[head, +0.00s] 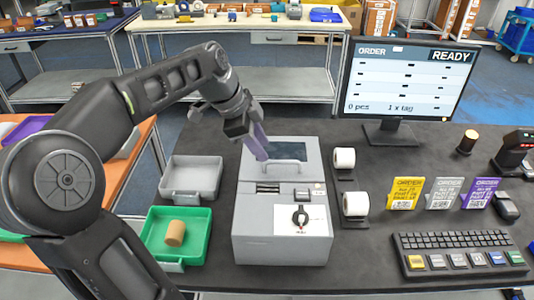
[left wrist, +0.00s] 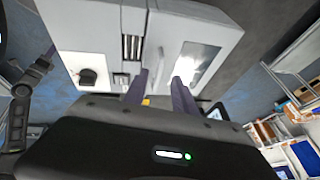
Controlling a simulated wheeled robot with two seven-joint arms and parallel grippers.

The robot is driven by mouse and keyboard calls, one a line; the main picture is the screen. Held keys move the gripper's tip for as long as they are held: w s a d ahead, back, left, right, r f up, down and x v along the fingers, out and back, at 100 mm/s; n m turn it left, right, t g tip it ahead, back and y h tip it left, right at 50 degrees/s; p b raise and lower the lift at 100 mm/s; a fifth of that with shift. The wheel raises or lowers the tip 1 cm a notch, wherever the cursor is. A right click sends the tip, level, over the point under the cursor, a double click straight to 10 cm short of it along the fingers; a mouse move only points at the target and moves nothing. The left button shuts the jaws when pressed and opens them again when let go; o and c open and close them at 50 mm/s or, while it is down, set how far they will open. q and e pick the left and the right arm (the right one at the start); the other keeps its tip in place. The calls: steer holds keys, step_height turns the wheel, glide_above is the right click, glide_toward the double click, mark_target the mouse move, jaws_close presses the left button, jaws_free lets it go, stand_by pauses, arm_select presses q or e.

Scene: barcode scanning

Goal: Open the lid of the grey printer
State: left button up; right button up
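The grey printer (head: 283,235) stands on the dark table in the middle of the head view. Its lid (head: 312,150), with a dark window and a light bar handle (head: 288,167), looks closed at the rear of the top. My left gripper (head: 262,157) reaches down over the lid, its purple fingertips beside the handle's left end. In the left wrist view, the printer (left wrist: 110,30) fills the top, and the two fingers of the left gripper (left wrist: 160,78) are spread apart near the handle. I cannot tell whether they touch it. My right gripper is not in view.
A grey tray (head: 190,196) and a green tray (head: 152,240) holding a brown cylinder (head: 175,233) stand left of the printer. Label rolls (head: 355,204), a monitor (head: 386,132), order cards (head: 405,192) and a keyboard (head: 460,265) stand to the right.

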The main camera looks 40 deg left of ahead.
mark_target(271, 161)
arm_select(q)
steer(key=shift+x, duration=2.2)
steer(key=shift+c, duration=0.5)
jaws_close()
